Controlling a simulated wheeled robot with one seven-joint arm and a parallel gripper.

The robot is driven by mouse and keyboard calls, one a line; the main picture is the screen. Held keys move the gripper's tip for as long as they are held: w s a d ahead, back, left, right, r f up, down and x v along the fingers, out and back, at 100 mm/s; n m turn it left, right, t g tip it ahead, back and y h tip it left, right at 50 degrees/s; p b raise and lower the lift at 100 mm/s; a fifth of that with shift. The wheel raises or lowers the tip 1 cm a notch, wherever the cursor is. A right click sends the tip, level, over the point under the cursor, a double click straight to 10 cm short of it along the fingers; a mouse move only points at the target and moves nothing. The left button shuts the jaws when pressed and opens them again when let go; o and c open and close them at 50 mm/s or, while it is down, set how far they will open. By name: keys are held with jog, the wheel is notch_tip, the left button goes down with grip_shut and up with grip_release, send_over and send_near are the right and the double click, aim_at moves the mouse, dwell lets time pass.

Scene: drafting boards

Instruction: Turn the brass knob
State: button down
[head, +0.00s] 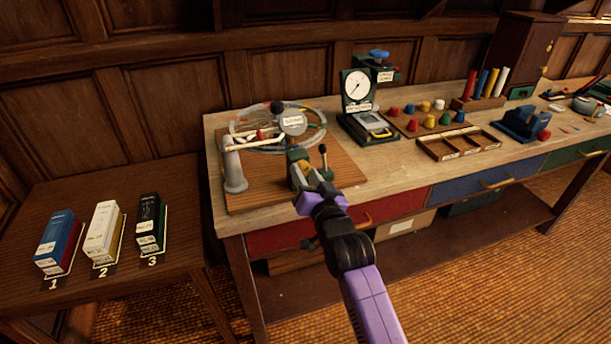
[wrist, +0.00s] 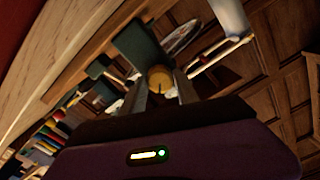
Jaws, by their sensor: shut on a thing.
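The brass knob (wrist: 160,78) sits between the two fingers of my gripper (wrist: 158,92) in the wrist view, and the fingers are shut on it. A dark green block (wrist: 135,42) stands right behind the knob. In the head view my gripper (head: 303,182) reaches down to the front of the wooden board on the bench, and a bit of the brass knob (head: 304,172) shows there. The knob's far side and any mark on it are hidden.
The wooden board (head: 255,195) also carries a ring track (head: 237,127), a grey post (head: 234,170) and a black-topped lever (head: 323,158). A dial gauge (head: 357,87) stands behind to the right. A side table (head: 110,200) at left holds three boxes.

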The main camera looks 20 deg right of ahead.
jog(key=m, duration=0.4)
jog(key=shift+m+p, duration=0.3)
jog(key=shift+p, duration=0.1)
jog(key=shift+m+p, duration=1.05)
jog(key=shift+m, duration=1.55)
jog(key=c, duration=0.9)
grip_release()
jog(key=shift+s, duration=0.1)
jog(key=s, duration=0.7)
jog(key=shift+s, duration=0.35)
